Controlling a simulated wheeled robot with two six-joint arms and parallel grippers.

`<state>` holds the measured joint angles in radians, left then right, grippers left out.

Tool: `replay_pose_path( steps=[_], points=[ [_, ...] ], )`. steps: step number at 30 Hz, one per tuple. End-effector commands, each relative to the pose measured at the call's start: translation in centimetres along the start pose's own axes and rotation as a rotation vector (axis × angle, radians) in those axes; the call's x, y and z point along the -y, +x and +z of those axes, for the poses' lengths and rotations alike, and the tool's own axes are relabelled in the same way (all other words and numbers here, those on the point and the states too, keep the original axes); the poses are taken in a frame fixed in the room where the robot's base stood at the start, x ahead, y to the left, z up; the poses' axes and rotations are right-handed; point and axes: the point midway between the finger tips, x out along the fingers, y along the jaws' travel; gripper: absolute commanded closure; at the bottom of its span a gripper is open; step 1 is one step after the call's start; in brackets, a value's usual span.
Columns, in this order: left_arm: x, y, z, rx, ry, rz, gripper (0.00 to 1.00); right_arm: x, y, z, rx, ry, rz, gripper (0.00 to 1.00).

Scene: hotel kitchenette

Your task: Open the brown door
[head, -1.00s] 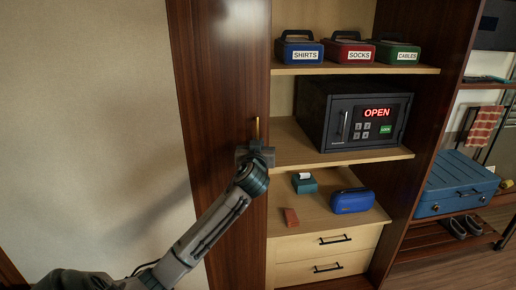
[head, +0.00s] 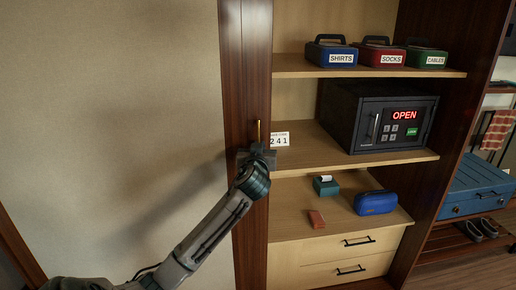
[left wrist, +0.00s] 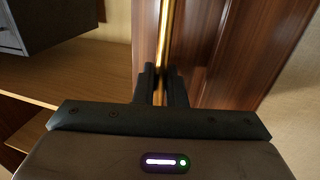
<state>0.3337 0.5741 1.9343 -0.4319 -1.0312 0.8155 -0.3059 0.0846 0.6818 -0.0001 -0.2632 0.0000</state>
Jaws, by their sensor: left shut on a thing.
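The brown door (head: 231,60) is a tall glossy wooden panel at the left of the wardrobe, seen narrow and standing partly open in the head view. It fills the right of the left wrist view (left wrist: 225,50). A thin brass handle (head: 258,130) runs upright along its edge, and also shows in the left wrist view (left wrist: 163,40). My left gripper (head: 256,156) is at the handle's lower part. Its two fingers (left wrist: 161,85) are shut around the handle bar. My right gripper is not in view.
Drawers (head: 345,257) sit below. Bare wall (head: 110,100) is at left.

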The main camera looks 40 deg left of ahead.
Motion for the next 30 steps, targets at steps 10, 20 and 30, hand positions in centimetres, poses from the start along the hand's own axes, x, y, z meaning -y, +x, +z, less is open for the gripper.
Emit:
replay_pose_path(
  steps=[10,20,30],
  points=[
    [0.0,0.0,0.0,-0.001,0.001,0.000,0.76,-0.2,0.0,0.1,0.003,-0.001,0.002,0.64],
    [0.0,-3.3,0.3,-0.002,0.000,0.002,0.76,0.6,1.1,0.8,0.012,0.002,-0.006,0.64],
    [0.0,-9.4,0.2,0.000,0.000,0.001,0.76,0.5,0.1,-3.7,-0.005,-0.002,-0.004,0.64]
  ],
)
